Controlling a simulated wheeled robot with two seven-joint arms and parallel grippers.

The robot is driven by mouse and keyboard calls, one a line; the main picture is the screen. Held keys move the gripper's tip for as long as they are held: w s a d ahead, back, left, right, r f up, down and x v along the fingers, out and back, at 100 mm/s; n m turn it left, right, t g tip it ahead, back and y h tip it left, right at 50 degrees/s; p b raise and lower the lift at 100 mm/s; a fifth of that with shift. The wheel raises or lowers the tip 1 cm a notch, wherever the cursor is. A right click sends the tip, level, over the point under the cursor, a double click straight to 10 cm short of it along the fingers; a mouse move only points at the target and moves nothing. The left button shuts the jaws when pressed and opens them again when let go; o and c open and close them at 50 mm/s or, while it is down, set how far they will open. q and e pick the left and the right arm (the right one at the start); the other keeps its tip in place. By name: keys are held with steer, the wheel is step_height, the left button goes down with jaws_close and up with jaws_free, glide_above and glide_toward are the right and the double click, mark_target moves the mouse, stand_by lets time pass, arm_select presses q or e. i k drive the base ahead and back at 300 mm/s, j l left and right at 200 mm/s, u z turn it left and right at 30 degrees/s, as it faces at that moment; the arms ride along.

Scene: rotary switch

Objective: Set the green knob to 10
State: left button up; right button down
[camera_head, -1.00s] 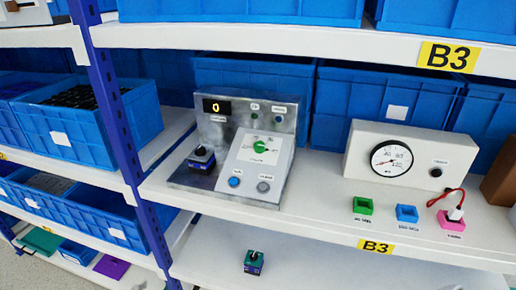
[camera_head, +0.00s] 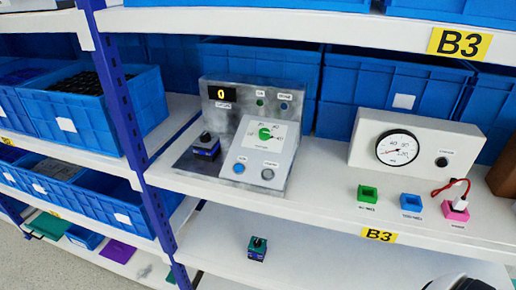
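The green knob (camera_head: 265,133) sits on the sloped white face of a grey metal control panel (camera_head: 226,120) on the middle shelf. A small scale is printed around the knob; its numbers are too small to read. The panel's black display (camera_head: 221,94) shows a yellow 0. A blue button (camera_head: 239,168) and a grey button (camera_head: 268,174) are below the knob. A white and black rounded part, probably of my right arm, shows at the bottom right edge. Neither gripper's fingers are in view.
A black-knobbed box (camera_head: 206,146) stands on the panel's left side. A gauge box (camera_head: 415,145) and green, blue and pink holders (camera_head: 411,203) are to the right. Blue bins stand behind. A blue shelf post (camera_head: 128,120) rises left of the panel. A small green-topped box (camera_head: 257,248) is on the shelf below.

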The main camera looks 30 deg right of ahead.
mark_target(264, 134)
steer(key=z, duration=1.05)
